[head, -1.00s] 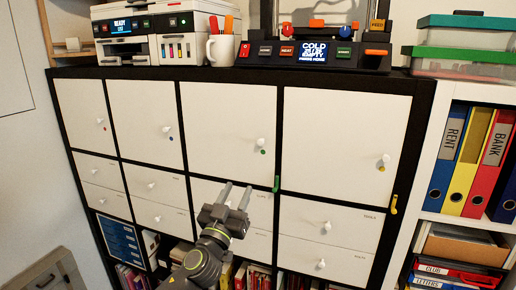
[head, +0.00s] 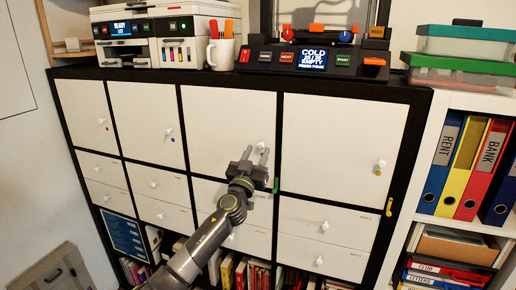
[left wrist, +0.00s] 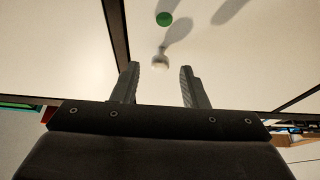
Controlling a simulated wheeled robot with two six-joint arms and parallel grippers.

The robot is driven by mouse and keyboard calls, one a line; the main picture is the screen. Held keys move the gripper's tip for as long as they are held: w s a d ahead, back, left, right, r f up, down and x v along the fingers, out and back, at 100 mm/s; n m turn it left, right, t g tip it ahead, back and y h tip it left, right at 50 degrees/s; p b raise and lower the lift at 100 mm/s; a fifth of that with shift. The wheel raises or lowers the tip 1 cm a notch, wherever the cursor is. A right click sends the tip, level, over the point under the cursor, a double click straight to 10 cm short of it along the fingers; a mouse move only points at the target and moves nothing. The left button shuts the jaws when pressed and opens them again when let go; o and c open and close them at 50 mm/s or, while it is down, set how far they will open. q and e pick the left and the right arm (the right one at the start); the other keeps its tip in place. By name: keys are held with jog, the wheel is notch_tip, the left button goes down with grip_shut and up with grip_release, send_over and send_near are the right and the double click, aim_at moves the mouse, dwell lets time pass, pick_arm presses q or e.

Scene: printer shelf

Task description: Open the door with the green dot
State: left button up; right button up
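The door with the green dot is the third large white door (head: 225,115) in the upper row, and it is shut. Its white knob (head: 261,146) is near the lower right corner. The left wrist view shows the knob (left wrist: 160,61) and the green dot (left wrist: 164,19) clearly; in the head view the dot is hidden or too small to tell. My left gripper (head: 256,156) is open in front of this knob. In the left wrist view the knob appears between the open fingers (left wrist: 160,84), just beyond their tips, apparently untouched. My right gripper is out of view.
Other shut doors carry red, blue and yellow dots; the yellow-dot door (head: 345,145) is on the right. Drawers with knobs lie below. A green hook (head: 276,186) and a yellow hook (head: 389,208) sit on the frame. A printer (head: 165,35) and mug (head: 220,53) stand on top.

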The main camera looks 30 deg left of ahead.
pick_arm(q)
jog(key=shift+x, duration=0.75)
grip_shut()
